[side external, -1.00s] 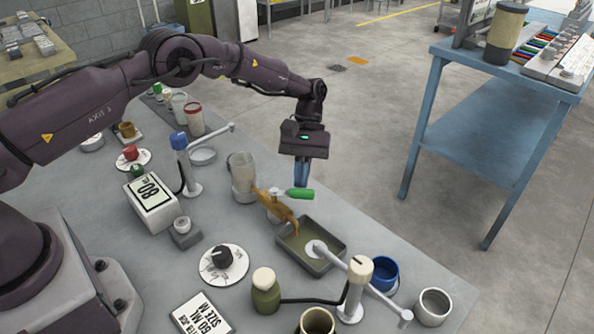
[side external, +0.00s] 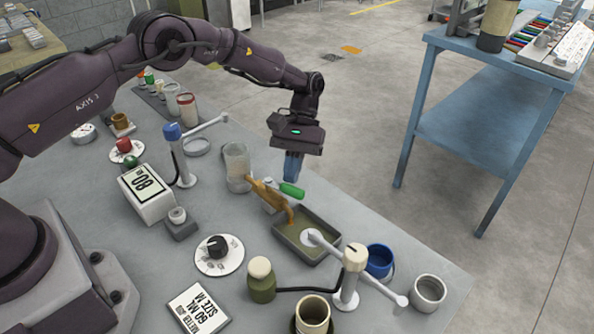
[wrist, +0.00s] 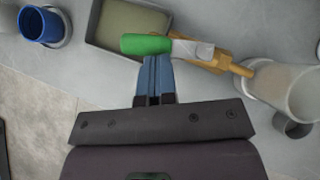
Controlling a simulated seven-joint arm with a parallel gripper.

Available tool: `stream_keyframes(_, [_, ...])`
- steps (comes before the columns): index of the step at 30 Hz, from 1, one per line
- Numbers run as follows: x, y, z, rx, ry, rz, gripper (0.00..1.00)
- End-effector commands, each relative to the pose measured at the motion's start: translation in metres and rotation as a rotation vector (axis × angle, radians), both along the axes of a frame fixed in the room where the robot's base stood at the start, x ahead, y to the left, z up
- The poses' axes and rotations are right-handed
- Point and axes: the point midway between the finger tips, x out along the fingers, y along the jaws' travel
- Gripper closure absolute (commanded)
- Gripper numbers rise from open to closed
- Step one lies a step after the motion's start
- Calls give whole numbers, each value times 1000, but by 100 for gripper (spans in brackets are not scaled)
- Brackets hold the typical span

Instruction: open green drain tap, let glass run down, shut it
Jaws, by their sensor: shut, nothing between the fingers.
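The green tap handle (side external: 291,190) sits on a white lever above the brass drain tap (side external: 268,194), at a slant to its body. It also shows in the wrist view (wrist: 146,44). The tap joins the lower part of a cloudy glass (side external: 237,168), and its spout points down over a grey tray (side external: 277,232) holding yellowish fluid. My gripper (side external: 292,178) is shut and empty, its blue fingertips against or very close to the handle's side. Contact is hard to confirm. I cannot make out a stream at the spout or a clear level in the glass.
A white-capped post with a swing arm (side external: 352,270) reaches over the tray. A blue cup (side external: 379,260) and a grey cup (side external: 428,291) stand at the right. A blue-capped post (side external: 178,150), a dial (side external: 219,254) and a scale (side external: 147,193) stand at the left.

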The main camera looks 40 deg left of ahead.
Motion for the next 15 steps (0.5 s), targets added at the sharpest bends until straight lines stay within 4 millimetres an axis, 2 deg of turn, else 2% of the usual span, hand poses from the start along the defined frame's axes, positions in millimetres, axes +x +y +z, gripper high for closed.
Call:
stream_keyframes(11, [-2,3,-1,1,2,0,100])
stream_keyframes(15, [3,5,6,2,-1,1,100])
